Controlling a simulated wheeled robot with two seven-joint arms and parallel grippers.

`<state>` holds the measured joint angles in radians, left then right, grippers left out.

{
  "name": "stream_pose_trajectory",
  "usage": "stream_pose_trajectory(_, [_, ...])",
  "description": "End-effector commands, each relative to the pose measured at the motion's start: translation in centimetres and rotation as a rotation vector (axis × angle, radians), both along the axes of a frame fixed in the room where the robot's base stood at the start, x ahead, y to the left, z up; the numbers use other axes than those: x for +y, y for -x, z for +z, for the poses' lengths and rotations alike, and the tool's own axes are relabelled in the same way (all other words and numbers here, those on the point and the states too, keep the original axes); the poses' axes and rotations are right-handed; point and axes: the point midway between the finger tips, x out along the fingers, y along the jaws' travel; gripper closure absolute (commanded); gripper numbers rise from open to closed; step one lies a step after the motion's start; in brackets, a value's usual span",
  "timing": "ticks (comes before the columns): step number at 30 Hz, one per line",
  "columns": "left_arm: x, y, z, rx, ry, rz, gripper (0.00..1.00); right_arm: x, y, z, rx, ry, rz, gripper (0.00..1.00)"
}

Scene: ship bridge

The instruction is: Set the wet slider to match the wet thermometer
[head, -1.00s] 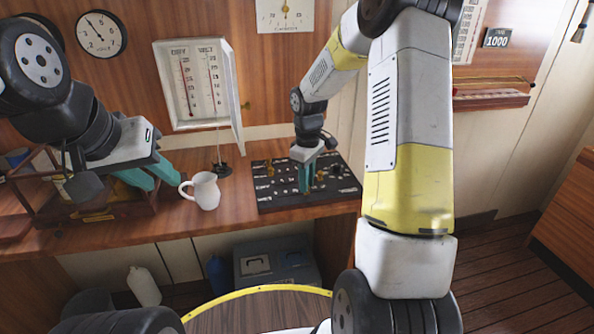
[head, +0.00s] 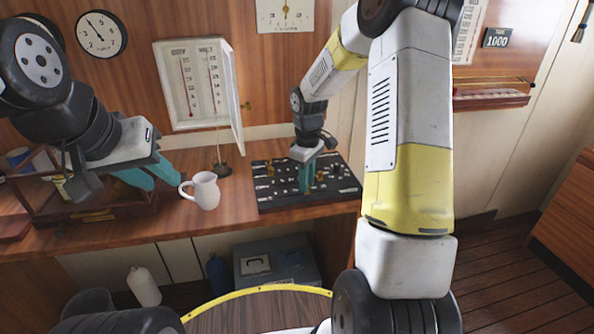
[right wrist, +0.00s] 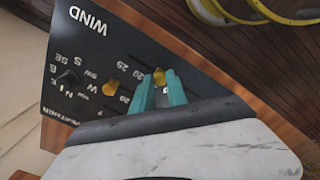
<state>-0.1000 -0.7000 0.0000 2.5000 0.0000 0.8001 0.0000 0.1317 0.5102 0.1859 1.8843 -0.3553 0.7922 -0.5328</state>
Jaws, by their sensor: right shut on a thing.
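The thermometer case (head: 196,124) hangs open on the wall, with the dry thermometer (head: 186,85) at left and the wet thermometer (head: 213,80) at right, both with red columns. Their exact readings are too small to tell. The black slider board (head: 335,196) lies on the desk, with labelled rows and brass knobs. My right gripper (head: 306,187) points down over its middle; in the right wrist view its teal fingers (right wrist: 160,92) are shut on a brass knob (right wrist: 159,76). Its row is hidden by the hand. My left gripper (head: 152,177) is open and empty, left of the board.
A white jug (head: 205,191) stands between my left gripper and the board. A wooden rack (head: 40,205) is at the desk's left. In the right wrist view, another brass knob (right wrist: 108,89) and a black dial (right wrist: 68,77) sit nearby.

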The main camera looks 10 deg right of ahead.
Motion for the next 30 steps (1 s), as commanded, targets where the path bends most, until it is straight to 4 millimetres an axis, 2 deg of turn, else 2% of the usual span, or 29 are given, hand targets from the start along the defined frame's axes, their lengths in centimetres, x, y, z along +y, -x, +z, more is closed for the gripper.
stream_pose_trajectory(8, [0.0, 0.0, 0.0, 0.000, 0.000, 0.000, 0.67, -3.0, -0.1, 0.1, -0.001, 0.001, -0.004, 1.00])
stream_pose_trajectory(16, [0.0, 0.0, 0.0, 0.000, 0.000, 0.000, 0.67, -3.0, -0.1, 0.1, -0.001, 0.000, 0.001, 1.00])
stream_pose_trajectory(17, [0.0, 0.0, 0.0, 0.000, 0.000, 0.000, 0.67, -3.0, -0.1, 0.1, -0.001, 0.000, 0.001, 0.75])
stream_pose_trajectory(19, [0.0, 0.0, 0.0, 0.000, 0.000, 0.000, 0.67, -3.0, -0.1, 0.0, -0.001, 0.000, 0.000, 0.62])
stream_pose_trajectory(30, [0.0, 0.0, 0.0, 0.000, 0.000, 0.000, 0.67, -3.0, -0.2, 0.4, -0.002, 0.001, 0.000, 0.60])
